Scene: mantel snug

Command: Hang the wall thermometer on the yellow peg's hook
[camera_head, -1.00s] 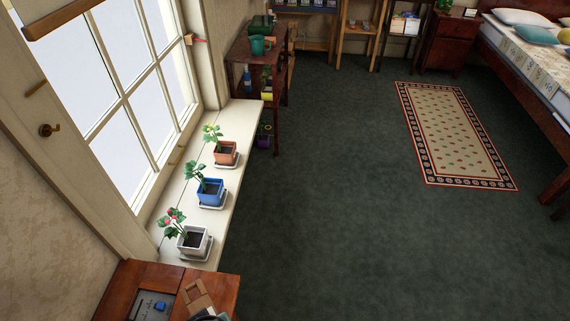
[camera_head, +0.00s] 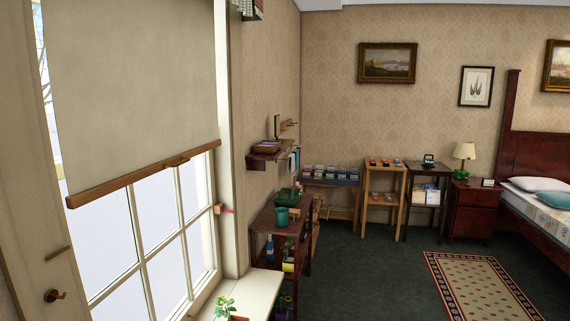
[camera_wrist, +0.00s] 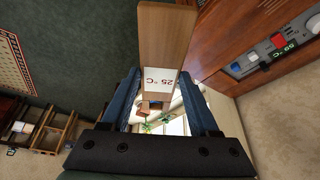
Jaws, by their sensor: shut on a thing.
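My gripper (camera_wrist: 160,98) is shut on a wooden board with a white "25 °C" label, the wall thermometer (camera_wrist: 162,45), in the wrist view. The board stands upright in that view between the blue fingers; its lower end is hard to make out. Neither shows in the head view. I cannot pick out the yellow peg for certain. A small yellowish-brown fitting (camera_head: 288,125) sticks out of the wall above the small shelf in the head view. A red-tipped peg (camera_head: 224,210) is beside the window, and a brass hook (camera_head: 54,295) is at lower left.
In the head view, a wall shelf (camera_head: 268,156) juts out above a dark side table (camera_head: 268,220). The dark carpet (camera_head: 385,270) is clear beside the rug (camera_head: 480,285).

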